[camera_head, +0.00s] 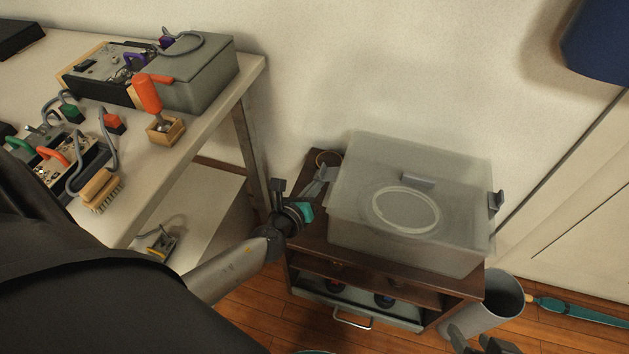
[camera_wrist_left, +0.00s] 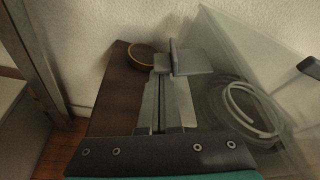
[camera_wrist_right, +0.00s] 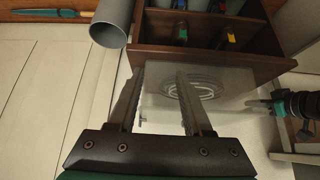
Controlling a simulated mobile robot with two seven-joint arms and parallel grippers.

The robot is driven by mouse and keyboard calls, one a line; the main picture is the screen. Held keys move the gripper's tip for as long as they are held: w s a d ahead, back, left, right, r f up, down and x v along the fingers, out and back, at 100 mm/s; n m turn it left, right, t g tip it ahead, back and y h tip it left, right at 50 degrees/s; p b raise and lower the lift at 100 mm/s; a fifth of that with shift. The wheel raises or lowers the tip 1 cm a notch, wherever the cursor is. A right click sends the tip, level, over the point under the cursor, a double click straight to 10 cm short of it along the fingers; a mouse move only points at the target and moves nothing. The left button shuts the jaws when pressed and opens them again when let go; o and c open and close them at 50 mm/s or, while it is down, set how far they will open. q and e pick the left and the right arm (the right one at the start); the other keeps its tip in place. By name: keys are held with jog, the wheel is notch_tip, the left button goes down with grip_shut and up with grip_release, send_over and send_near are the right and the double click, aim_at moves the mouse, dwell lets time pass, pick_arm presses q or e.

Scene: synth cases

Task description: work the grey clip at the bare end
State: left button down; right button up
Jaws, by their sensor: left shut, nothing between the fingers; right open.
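A translucent lidded box (camera_head: 365,232) stands on a brown cabinet, with a pale coil (camera_head: 436,214) inside. A dark grey clip (camera_head: 496,202) is on its right end. In the left wrist view, a grey clip (camera_wrist_left: 190,63) sits at the box's other end, just beyond my left fingertips; contact cannot be told. My left gripper (camera_head: 322,184) is shut and empty, beside the box's left end; it also shows in the left wrist view (camera_wrist_left: 163,82). My right gripper (camera_wrist_right: 160,78) is open and empty, low at the bottom of the head view (camera_head: 480,343).
A round orange-rimmed thing (camera_wrist_left: 141,54) lies on the cabinet top (camera_wrist_left: 112,95) near the left clip. A grey bin (camera_head: 490,300) stands right of the cabinet, near my right gripper. A cluttered workbench (camera_head: 215,125) is at the left. A wall is close behind the box.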

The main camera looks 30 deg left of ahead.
dwell(0.4)
pick_arm(q)
jog(key=shift+r, duration=0.1)
jog(key=shift+r+p, duration=0.15)
jog(key=shift+p, duration=0.45)
jog(key=shift+a+r+m+y, duration=0.1)
jog(key=shift+m+y, duration=0.2)
notch_tip(320, 180, up, 6)
jog(key=m+y+p, duration=0.1)
jog(key=m+p, duration=0.2)
jog(key=p, duration=0.2)
jog(key=m+g+y+p, duration=0.1)
jog(key=m+y+p, duration=0.1)
jog(key=p, duration=0.4)
jog(key=shift+m+p, duration=0.3)
jog(key=shift+m, duration=0.2)
pick_arm(e)
jog(key=s+d+f+g, duration=0.1)
jog(key=s+d+f, duration=0.1)
jog(key=f, duration=0.4)
jog(key=s+d+f+g+h, duration=0.1)
jog(key=s+d+f+g, duration=0.1)
jog(key=s+f, duration=0.3)
jog(key=s+d+f+g, duration=0.1)
jog(key=s+d+f, duration=0.2)
jog(key=f, duration=0.6)
jog(key=shift+s+d+h, duration=0.25)
jog(key=shift+s+h, duration=0.15)
jog(key=shift+s, duration=0.3)
jog(key=shift+f, duration=0.1)
